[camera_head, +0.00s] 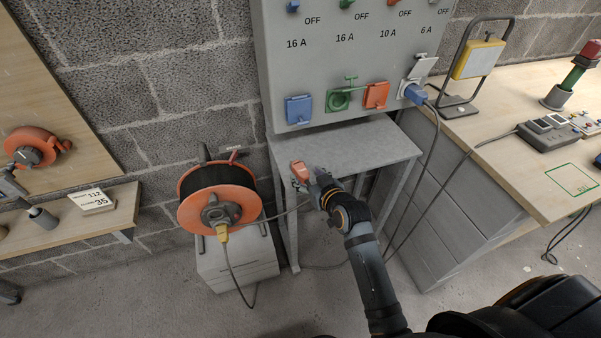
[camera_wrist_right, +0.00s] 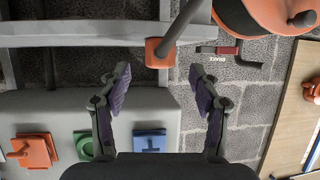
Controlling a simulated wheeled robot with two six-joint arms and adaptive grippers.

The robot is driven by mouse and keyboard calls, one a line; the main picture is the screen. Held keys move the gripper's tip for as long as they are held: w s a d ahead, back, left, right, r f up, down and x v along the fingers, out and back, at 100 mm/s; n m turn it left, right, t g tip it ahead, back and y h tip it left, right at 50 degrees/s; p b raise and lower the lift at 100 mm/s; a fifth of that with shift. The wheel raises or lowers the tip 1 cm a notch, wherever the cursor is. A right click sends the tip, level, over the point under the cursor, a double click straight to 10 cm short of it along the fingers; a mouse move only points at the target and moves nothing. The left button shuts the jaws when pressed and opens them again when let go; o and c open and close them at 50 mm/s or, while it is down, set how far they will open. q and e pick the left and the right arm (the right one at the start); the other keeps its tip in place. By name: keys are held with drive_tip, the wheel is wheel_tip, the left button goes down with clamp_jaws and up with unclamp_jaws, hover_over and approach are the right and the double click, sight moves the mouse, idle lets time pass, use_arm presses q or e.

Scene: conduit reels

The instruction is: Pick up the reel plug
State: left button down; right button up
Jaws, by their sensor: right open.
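The orange reel plug (camera_head: 299,171) is at the left end of the grey stand under the socket panel. In the right wrist view the plug (camera_wrist_right: 158,52) shows as an orange block with a grey cable, ahead of the fingers. My right gripper (camera_head: 315,180) is right beside it in the head view. In the wrist view its two fingers (camera_wrist_right: 160,95) are spread, with nothing between their tips. The cable reel (camera_head: 218,190), orange with a black drum, stands to the left on a grey box. A yellow plug (camera_head: 222,232) sits in its face. My left gripper is not in view.
The grey socket panel (camera_head: 330,70) is above the stand (camera_head: 365,145), with blue, green and orange sockets. A blue plug (camera_head: 413,93) is in its right socket. A workbench (camera_head: 520,100) stands right; a shelf (camera_head: 70,220) is left. Cables hang to the floor.

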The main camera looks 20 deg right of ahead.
sight(304, 174)
drive_tip(key=b+x, duration=0.1)
drive_tip(key=x, duration=0.4)
drive_tip(key=shift+f, duration=0.15)
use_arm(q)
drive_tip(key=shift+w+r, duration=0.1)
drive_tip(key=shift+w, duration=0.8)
use_arm(e)
drive_tip(key=shift+c, duration=0.4)
drive_tip(key=c, duration=1.1)
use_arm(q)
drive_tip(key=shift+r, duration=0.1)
